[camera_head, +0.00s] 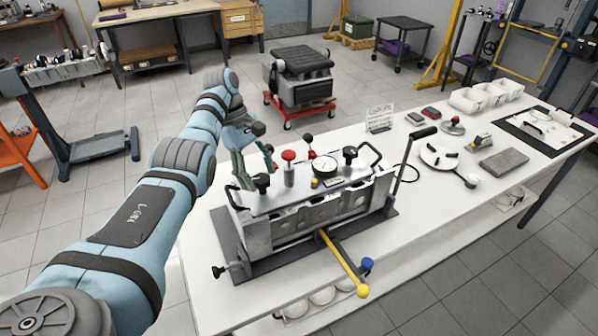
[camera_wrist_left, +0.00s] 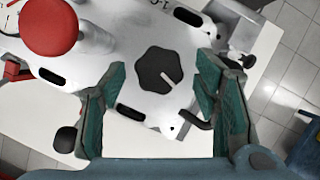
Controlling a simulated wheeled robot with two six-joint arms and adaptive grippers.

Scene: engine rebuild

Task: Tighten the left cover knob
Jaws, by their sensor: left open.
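The engine block (camera_head: 310,215) stands on a dark base plate on the white table, with a pale cover on top. The left cover knob (camera_head: 262,182) is black, at the cover's left end. In the left wrist view the knob (camera_wrist_left: 159,69) is a black lobed shape with a white pointer line. My left gripper (camera_head: 255,177) is over this knob; in the left wrist view its teal fingers (camera_wrist_left: 165,90) are apart, one on each side below the knob, with no contact visible. A second black knob (camera_head: 350,153) sits at the cover's right end. My right gripper is not in view.
A red knob (camera_head: 288,156) stands close to the right of the left knob, and it looms in the left wrist view (camera_wrist_left: 52,27). A dial gauge (camera_head: 324,165) and black handles (camera_head: 369,154) rise from the cover. A yellow-handled lever (camera_head: 345,265) sticks out in front.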

